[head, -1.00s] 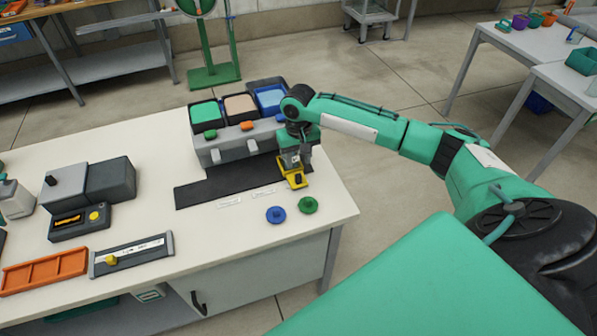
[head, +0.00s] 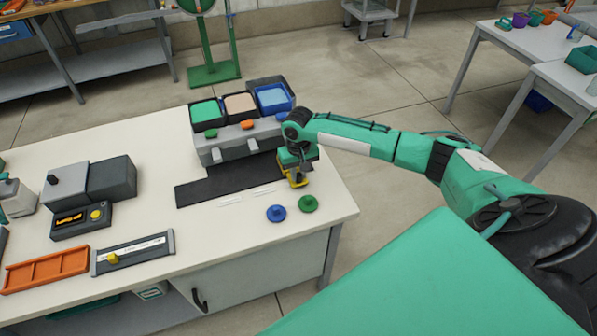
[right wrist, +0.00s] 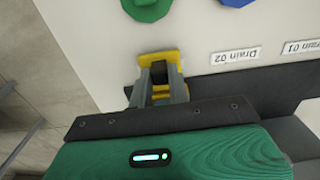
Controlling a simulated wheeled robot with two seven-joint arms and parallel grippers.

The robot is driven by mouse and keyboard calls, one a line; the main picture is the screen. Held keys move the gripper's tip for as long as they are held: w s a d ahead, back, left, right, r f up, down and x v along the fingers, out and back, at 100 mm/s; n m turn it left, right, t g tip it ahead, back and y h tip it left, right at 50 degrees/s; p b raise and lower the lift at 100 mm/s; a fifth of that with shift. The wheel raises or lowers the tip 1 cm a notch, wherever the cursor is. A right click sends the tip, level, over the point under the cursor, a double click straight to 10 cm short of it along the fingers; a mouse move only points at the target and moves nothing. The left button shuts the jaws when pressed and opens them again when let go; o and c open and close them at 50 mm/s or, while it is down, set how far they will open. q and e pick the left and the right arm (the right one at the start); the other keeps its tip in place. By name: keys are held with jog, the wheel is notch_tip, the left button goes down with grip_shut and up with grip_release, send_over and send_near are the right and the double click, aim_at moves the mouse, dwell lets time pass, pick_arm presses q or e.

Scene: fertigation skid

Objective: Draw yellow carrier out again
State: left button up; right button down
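The yellow carrier (head: 299,184) is at the right end of the dark strip (head: 230,182) on the white bench. My right gripper (head: 294,174) points down at it, with its fingertips low over the carrier and partly covering it. In the right wrist view the grey fingers (right wrist: 161,83) stand apart at the yellow carrier (right wrist: 158,56), with something dark between them. I cannot tell whether they press on it. My left gripper is not in view.
A grey unit (head: 238,143) with three coloured bins stands behind the strip. A blue knob (head: 276,213) and a green knob (head: 309,203) are in front of the carrier. An orange tray (head: 45,270) lies at the left. Bare bench top lies left of the strip.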

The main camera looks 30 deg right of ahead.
jog(key=shift+a, duration=0.15)
jog(key=shift+w+a+r, duration=0.1)
jog(key=shift+a, duration=0.15)
jog(key=w+a+p, duration=0.1)
jog(key=a, duration=0.4)
jog(key=w+a+p, duration=0.1)
jog(key=a+p, duration=0.1)
jog(key=a, duration=0.3)
jog(key=w+a+p, duration=0.1)
jog(key=a+p, duration=0.1)
jog(key=a, duration=0.3)
jog(key=shift+w+a, duration=0.15)
jog(key=shift+w, duration=0.15)
jog(key=w+a, duration=0.1)
jog(key=a, duration=0.4)
jog(key=w+a, duration=0.1)
jog(key=a, duration=0.4)
jog(key=w+a+b, duration=0.1)
jog(key=a, duration=0.4)
jog(key=shift+w+a, duration=0.2)
jog(key=shift+w, duration=0.2)
jog(key=shift+w+a, duration=0.1)
jog(key=shift+a, duration=0.4)
jog(key=c, duration=1.5)
grip_release()
jog(key=shift+a, duration=0.1)
jog(key=shift+o, duration=0.9)
